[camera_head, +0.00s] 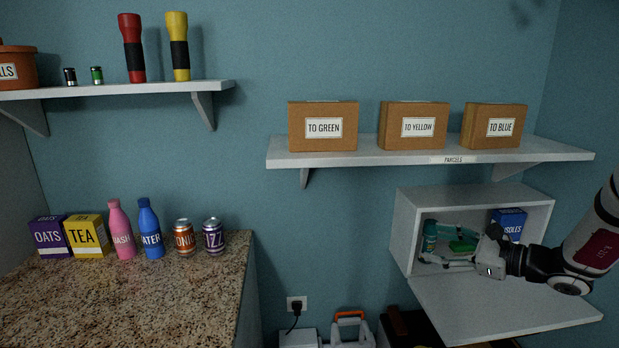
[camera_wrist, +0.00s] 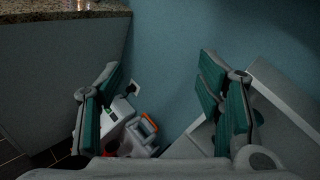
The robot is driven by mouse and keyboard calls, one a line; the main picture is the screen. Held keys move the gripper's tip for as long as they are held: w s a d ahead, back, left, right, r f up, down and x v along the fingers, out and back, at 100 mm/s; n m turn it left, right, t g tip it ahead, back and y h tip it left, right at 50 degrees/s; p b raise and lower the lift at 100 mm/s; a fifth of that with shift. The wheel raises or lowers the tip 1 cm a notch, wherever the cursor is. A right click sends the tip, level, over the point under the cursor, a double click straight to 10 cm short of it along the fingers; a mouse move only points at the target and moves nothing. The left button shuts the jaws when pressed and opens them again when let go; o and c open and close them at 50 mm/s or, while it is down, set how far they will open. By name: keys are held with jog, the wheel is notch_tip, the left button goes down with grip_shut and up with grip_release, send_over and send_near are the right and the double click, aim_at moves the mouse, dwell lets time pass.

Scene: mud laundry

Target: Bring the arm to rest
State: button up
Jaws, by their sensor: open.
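My arm (camera_head: 593,240) reaches in from the right edge of the head view. My gripper (camera_head: 428,245) is at its end, in front of the open wall cabinet (camera_head: 404,225) and pointing left. Its two fingers are spread wide with nothing held between them. In the wrist view my gripper (camera_wrist: 160,92) shows both teal-padded fingers far apart, with blue wall and floor items seen beyond the gap.
A blue insoles box (camera_head: 509,222) and a small green item (camera_head: 463,246) show in the cabinet. Its lowered door (camera_head: 500,308) juts out below. The parcel shelf (camera_head: 380,157) carries three boxes above. A granite counter (camera_head: 130,300) stands left. An orange-handled case (camera_wrist: 143,135) stands low.

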jog(key=s+a+r+n+g+h, duration=0.1)
jog(key=s+a+r+n+g, duration=0.3)
jog(key=s+a+n, duration=0.35)
jog(key=s+a+r+n+g+h, duration=0.1)
jog(key=s+a+r+n+g, duration=0.25)
jog(key=s+a, duration=0.55)
jog(key=s+d+n+h, duration=0.3)
jog(key=s+n, duration=0.3)
jog(key=s, duration=0.3)
jog(key=s+d+r+n+t+h, duration=0.1)
jog(key=s+d+n+h, duration=0.2)
jog(key=s, duration=0.7)
jog(key=n+h, duration=0.2)
jog(key=h, duration=0.1)
jog(key=shift+r+n, duration=0.3)
jog(key=shift+n, duration=0.1)
